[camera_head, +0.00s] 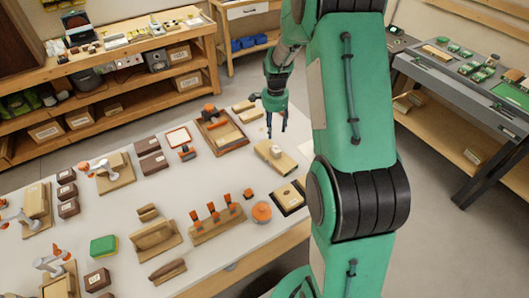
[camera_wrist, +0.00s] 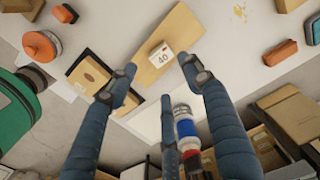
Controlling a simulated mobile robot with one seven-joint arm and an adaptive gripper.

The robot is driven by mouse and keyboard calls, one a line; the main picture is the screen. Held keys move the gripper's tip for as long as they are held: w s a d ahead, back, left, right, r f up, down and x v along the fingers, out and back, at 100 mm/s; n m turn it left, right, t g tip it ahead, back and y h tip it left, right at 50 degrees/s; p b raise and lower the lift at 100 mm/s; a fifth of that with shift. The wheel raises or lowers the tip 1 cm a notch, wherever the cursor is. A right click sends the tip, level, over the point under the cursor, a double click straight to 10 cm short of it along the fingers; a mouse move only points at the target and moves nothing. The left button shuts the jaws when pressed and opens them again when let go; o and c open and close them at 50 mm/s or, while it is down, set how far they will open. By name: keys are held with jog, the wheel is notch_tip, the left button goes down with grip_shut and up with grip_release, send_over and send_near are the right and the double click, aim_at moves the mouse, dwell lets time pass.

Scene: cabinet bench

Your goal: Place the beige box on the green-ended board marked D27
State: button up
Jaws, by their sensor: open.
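My gripper (camera_head: 276,124) is open and empty, pointing down over the back right of the white bench. In the wrist view its dark blue fingers (camera_wrist: 158,70) stand apart on either side of a tan board. A small pale beige box (camera_head: 275,151) sits on that tan board (camera_head: 284,164). In the wrist view the box (camera_wrist: 160,55) shows a white face marked 40, just beyond the fingertips. No finger visibly touches it. I cannot make out a green-ended board or a D27 mark in either view.
A black-edged tan plate (camera_head: 291,196) and a round orange-topped item (camera_head: 261,212) lie nearer the front edge. A wooden tray (camera_head: 222,132) stands to the left. A green and yellow block (camera_head: 103,247) lies front left. Bare white bench (camera_head: 215,175) shows between items.

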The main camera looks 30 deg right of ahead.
jog(key=s+a+r+n+t, duration=0.1)
jog(key=s+a+r+n, duration=0.3)
jog(key=r, duration=0.4)
jog(key=s+a+r+n+t, duration=0.1)
jog(key=s+a+r, duration=0.3)
jog(key=a+r, duration=0.25)
jog(key=s+a+r+n+t, duration=0.1)
jog(key=s+a+r+n, duration=0.3)
jog(key=r, duration=0.5)
jog(key=s+a+r+n, duration=0.2)
jog(key=s+a, duration=0.2)
jog(key=s, duration=0.3)
jog(key=s+a+r+n+t, duration=0.1)
jog(key=s+a+r+n, duration=0.1)
jog(key=s, duration=0.6)
jog(key=s+a+r+n+t, duration=0.1)
jog(key=s+a+r+n, duration=0.1)
jog(key=s+a+n, duration=0.2)
jog(key=s+a, duration=0.2)
jog(key=s, duration=0.1)
jog(key=shift+s+a+r, duration=0.15)
jog(key=shift+s+r, duration=0.1)
jog(key=shift+r, duration=0.1)
